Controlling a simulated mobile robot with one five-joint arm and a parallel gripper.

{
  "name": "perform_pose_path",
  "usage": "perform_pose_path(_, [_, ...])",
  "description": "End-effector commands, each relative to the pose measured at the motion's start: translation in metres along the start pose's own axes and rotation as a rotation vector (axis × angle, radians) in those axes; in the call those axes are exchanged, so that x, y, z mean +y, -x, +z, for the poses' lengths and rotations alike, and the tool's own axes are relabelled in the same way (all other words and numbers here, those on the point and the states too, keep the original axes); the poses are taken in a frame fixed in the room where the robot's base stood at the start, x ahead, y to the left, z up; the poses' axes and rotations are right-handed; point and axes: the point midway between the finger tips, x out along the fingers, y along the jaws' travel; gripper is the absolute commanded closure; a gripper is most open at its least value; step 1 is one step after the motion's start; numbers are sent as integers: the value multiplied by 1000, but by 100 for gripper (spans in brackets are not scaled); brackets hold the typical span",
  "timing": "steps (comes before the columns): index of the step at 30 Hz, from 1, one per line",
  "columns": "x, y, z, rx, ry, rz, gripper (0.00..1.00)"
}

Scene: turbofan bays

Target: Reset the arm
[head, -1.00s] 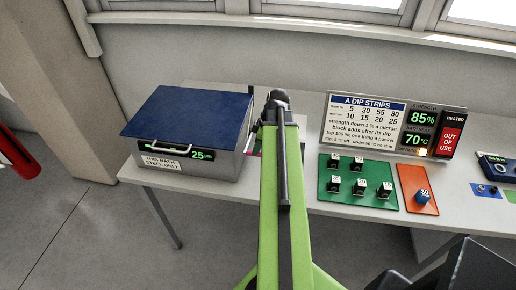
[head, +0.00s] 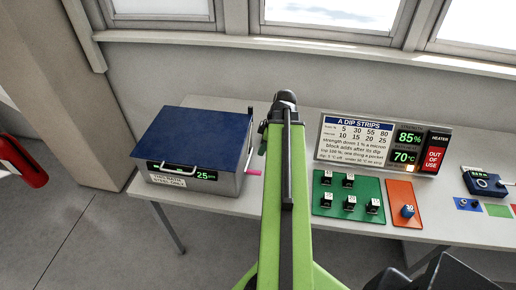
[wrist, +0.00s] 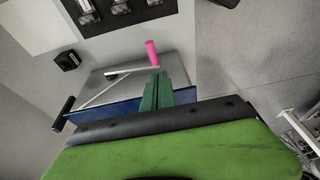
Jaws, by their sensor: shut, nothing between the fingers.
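My green arm reaches up the middle of the head view, in front of the bench. My gripper's green fingers (wrist: 157,92) are together and empty in the wrist view. In the head view the gripper is mostly hidden behind the arm's end. The fingers appear in front of the steel bath (wrist: 178,65) in the wrist view; I cannot tell the gap. The bath (head: 230,184) has a closed blue lid (head: 195,136), a front handle and a green "25" display. Its pink handle (head: 254,172) sticks out at the right side.
The bench (head: 270,215) also holds a dip-strips panel (head: 350,150), a green mat (head: 330,207) with several dark blocks, an orange mat (head: 403,195) with a blue knob, and a blue device (head: 482,183). A red cylinder (head: 20,165) is at far left. Open floor lies at lower left.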

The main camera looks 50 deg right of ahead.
Motion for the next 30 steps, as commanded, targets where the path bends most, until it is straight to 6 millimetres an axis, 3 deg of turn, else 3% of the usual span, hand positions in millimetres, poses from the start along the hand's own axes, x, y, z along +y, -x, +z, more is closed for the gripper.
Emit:
perform_pose_path(1, [-1,10,-1,0,0,0,100])
perform_pose_path(11, [-1,8,0,0,2,0,100])
perform_pose_path(14, [-5,3,-14,-9,-9,-6,100])
perform_pose_path(17, [-19,-12,-58,-40,-62,-19,100])
perform_pose_path(21, [-65,-44,-148,-116,-193,-19,100])
perform_pose_path(24, [-104,-63,-203,-158,-287,5,100])
perform_pose_path(30, [-176,-88,-275,-200,-428,62,100])
